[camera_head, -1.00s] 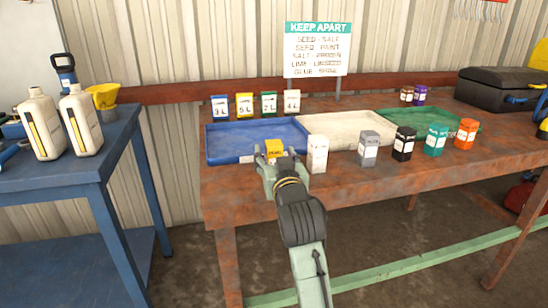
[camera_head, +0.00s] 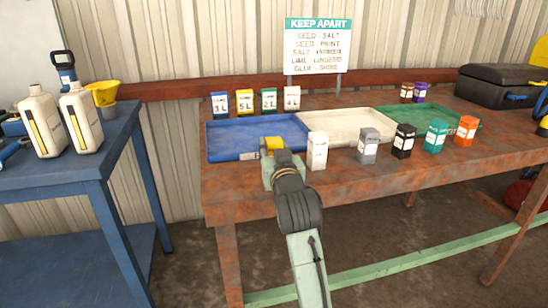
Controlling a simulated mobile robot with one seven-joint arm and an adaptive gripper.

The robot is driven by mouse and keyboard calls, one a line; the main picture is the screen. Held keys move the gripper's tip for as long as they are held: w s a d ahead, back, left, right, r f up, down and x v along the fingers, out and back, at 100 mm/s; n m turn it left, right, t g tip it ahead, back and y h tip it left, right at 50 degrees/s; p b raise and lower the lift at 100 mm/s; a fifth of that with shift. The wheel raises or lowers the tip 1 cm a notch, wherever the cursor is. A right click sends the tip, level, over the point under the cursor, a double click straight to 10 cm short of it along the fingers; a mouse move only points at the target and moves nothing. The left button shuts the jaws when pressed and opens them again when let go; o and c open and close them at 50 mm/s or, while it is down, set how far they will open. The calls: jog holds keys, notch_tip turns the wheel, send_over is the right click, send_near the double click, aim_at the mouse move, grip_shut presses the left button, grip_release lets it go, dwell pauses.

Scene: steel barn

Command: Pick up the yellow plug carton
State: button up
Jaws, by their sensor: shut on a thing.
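The small yellow plug carton (camera_head: 272,144) is at the front edge of the blue tray in the picture, mostly hidden behind my wrist. My gripper (camera_head: 271,153) is shut on it, seen from behind, with its fingers largely hidden. I cannot tell how far the carton is above the table or the tray rim.
A white carton (camera_head: 317,151) stands close right of my gripper. Grey (camera_head: 368,147), black (camera_head: 403,141), teal (camera_head: 436,137) and orange (camera_head: 466,130) cartons follow rightward. Blue (camera_head: 222,149), cream (camera_head: 345,131) and green (camera_head: 420,120) trays lie behind. A yellow labelled carton (camera_head: 245,101) stands at the back.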

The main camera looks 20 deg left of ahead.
jog(key=c, duration=0.4)
jog(key=shift+o, duration=0.2)
jog(key=shift+r, duration=0.1)
